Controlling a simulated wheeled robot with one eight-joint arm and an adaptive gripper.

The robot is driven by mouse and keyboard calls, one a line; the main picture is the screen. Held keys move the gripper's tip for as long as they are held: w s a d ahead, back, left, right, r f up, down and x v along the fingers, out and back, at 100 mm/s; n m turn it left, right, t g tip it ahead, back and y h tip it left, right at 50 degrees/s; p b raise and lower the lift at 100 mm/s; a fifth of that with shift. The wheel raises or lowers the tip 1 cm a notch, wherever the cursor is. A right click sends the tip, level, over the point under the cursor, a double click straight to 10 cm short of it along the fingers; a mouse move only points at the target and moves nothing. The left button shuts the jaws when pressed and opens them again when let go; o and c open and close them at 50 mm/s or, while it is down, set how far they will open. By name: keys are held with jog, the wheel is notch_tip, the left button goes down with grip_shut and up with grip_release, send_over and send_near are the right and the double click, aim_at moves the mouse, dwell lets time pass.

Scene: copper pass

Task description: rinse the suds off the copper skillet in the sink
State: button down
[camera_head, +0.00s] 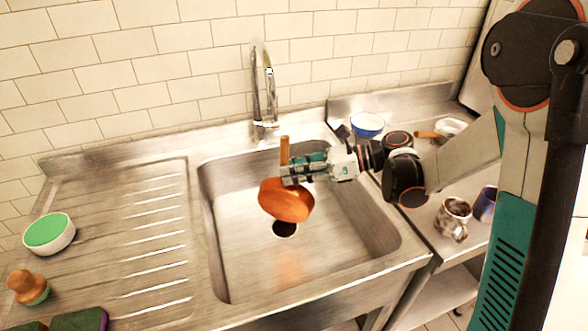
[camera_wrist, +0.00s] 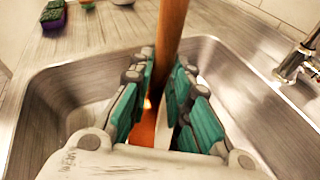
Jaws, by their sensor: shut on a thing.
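The copper skillet (camera_head: 286,200) is held over the sink basin (camera_head: 340,255), tilted, with its pan above the drain (camera_head: 284,229). No suds can be made out on the side that shows. My gripper (camera_head: 288,172) is shut on the skillet's wooden handle, which sticks up above the fingers. In the wrist view the handle (camera_wrist: 170,30) runs between the green finger pads of my gripper (camera_wrist: 160,85), and a bit of the copper pan shows below. The chrome faucet (camera_head: 264,95) stands behind the basin; in the wrist view it is at right (camera_wrist: 298,58). No water stream can be seen.
At left on the ribbed drainboard (camera_head: 110,225) are a green-filled bowl (camera_head: 50,233), a wooden-topped brush (camera_head: 28,287) and a sponge (camera_head: 80,320). At right are a blue-rimmed bowl (camera_head: 367,124), a mottled mug (camera_head: 454,218) and a blue cup (camera_head: 484,204). The basin is otherwise empty.

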aim_at(294, 198)
jog(key=shift+f+b, duration=0.6)
jog(key=shift+f, duration=4.05)
notch_tip(294, 198, up, 21)
jog(key=p, duration=1.3)
jog(key=shift+r, duration=0.15)
dwell(0.7)
